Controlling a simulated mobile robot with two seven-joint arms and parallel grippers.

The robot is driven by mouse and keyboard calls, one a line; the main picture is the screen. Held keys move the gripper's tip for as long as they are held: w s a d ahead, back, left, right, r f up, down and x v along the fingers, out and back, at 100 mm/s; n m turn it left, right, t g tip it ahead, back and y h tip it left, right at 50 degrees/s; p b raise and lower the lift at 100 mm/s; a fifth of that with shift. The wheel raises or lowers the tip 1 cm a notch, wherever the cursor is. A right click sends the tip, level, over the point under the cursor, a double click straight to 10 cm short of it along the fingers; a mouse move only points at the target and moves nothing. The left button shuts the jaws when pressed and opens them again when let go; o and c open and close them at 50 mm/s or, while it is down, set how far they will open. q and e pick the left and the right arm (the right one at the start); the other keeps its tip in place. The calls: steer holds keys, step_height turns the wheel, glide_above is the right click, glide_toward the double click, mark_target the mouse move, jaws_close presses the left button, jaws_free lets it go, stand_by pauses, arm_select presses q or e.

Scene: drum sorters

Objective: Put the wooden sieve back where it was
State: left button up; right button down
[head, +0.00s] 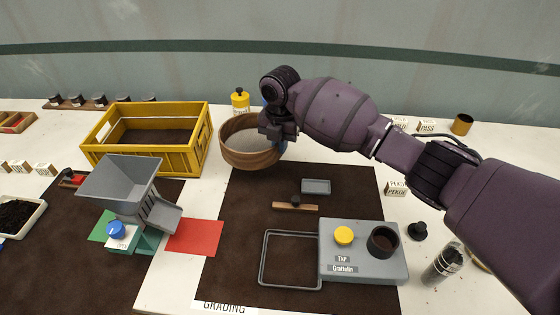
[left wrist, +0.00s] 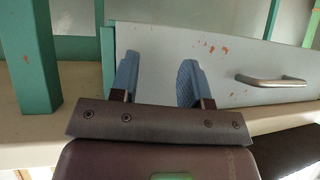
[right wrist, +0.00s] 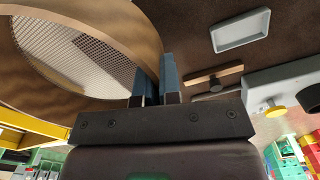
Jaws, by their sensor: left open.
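The wooden sieve (head: 252,157) is a round, light-brown hoop with a wire mesh, right of the yellow crate in the head view. In the right wrist view the sieve (right wrist: 140,28) fills the upper left, mesh showing inside its wall. My right gripper (right wrist: 160,75) has its blue fingers close together on the sieve's wall; in the head view the gripper (head: 278,128) is at the sieve's right side. Whether the sieve touches the table is unclear. My left gripper (left wrist: 158,80) is open and empty before a grey drawer front (left wrist: 225,65), outside the head view.
The yellow crate (head: 190,160) stands close left of the sieve. A yellow bottle (head: 240,101) is behind it. On the brown mat (head: 245,215) are a small grey tray (head: 316,187), a wooden scraper (head: 296,206) and a grey tap device (head: 362,262). The mat just before the sieve is bare.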

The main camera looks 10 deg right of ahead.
mark_target(280, 171)
steer(key=shift+f+b, duration=0.35)
steer(key=shift+f, duration=2.6)
steer(key=shift+f, duration=0.1)
steer(key=c, duration=1.3)
jaws_free()
step_height(280, 171, up, 12)
steer(key=shift+r+p, duration=0.15)
steer(key=shift+p, duration=0.5)
steer(key=shift+s, duration=0.1)
